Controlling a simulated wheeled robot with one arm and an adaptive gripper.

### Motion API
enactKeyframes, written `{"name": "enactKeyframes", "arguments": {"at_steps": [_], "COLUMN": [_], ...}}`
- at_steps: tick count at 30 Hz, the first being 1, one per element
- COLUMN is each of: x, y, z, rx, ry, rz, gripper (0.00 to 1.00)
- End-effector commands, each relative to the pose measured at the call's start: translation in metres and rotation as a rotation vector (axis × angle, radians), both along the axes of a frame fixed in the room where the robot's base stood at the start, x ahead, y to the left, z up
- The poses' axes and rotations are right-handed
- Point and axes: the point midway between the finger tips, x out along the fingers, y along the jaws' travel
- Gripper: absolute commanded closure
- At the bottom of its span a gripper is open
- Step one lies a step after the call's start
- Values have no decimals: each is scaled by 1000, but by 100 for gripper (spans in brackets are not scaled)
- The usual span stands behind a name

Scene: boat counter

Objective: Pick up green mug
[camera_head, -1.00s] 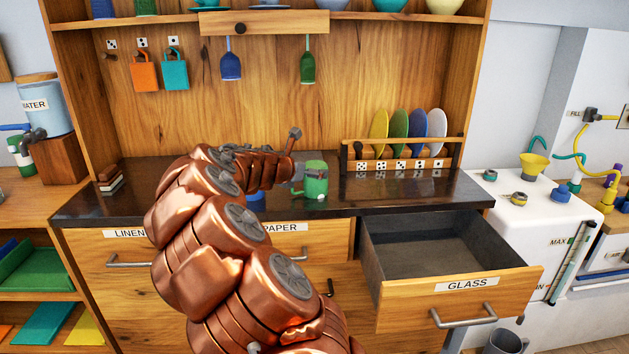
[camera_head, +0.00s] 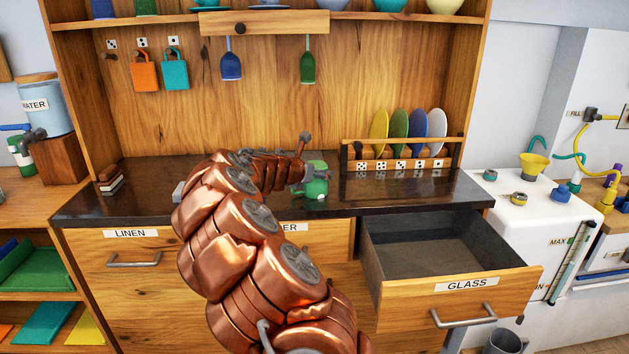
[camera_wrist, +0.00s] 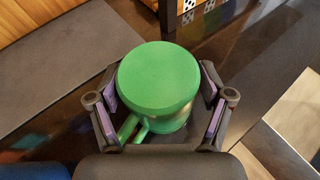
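The green mug (camera_head: 317,188) stands on the dark counter, partly hidden behind my gripper in the head view. In the wrist view the green mug (camera_wrist: 158,80) shows a plain, closed green face toward the camera, with its handle at the lower left. My gripper (camera_wrist: 160,92) has its fingers spread on the mug's left and right sides, with the mug between them. Narrow gaps seem to show between the purple pads and the mug. In the head view my gripper (camera_head: 303,175) is at the mug's left side.
The GLASS drawer (camera_head: 430,250) is pulled open below the counter (camera_head: 400,190), to the right. A plate rack (camera_head: 400,163) with several coloured plates stands behind to the right. The counter right of the mug is clear.

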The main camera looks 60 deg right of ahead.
Motion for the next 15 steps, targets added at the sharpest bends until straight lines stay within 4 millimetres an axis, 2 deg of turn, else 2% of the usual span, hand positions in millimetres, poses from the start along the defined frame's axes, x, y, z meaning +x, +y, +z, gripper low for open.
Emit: {"name": "enactKeyframes", "arguments": {"at_steps": [2, 13, 15], "x": [0, 0, 0], "y": [0, 0, 0], "z": [0, 0, 0], "rx": [0, 0, 0], "ry": [0, 0, 0], "rz": [0, -1, -1], "gripper": [33, 72, 74]}}
